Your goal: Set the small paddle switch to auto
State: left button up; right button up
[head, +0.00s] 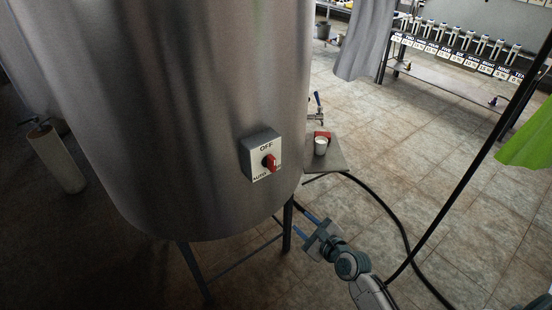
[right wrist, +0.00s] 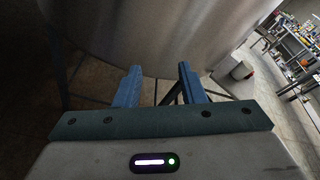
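A switch box (head: 257,165) with a white face is fixed to the lower front of the steel tank (head: 190,110). Its face reads OFF at the top and AUTO at the lower left. A small red paddle (head: 271,163) sits at its middle right; I cannot tell for sure which label it points to. My right gripper (head: 306,228) is below and to the right of the box, apart from it. Its blue fingers are spread with nothing between them, as the right wrist view (right wrist: 158,78) also shows. The box is not seen in that view. My left gripper is out of view.
A small shelf (head: 327,165) with a white cup (head: 321,146) stands right of the tank. A tap with a blue handle (head: 316,101) is behind it. A tank leg (head: 288,225) is close to my right gripper. A black hose (head: 385,205) curves over the tiled floor.

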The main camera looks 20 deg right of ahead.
aim_at(275, 165)
notch_tip(275, 165, up, 16)
jog(key=a+m+t+y+p, duration=0.2)
jog(key=m+t, duration=0.1)
jog(key=m, duration=0.2)
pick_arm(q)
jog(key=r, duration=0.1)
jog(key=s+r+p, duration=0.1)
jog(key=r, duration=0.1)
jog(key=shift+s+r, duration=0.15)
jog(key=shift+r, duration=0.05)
pick_arm(e)
jog(key=x, duration=1.1)
jog(key=shift+w+f, duration=0.15)
jog(key=shift+f, duration=0.25)
jog(key=shift+c, duration=0.5)
grip_shut()
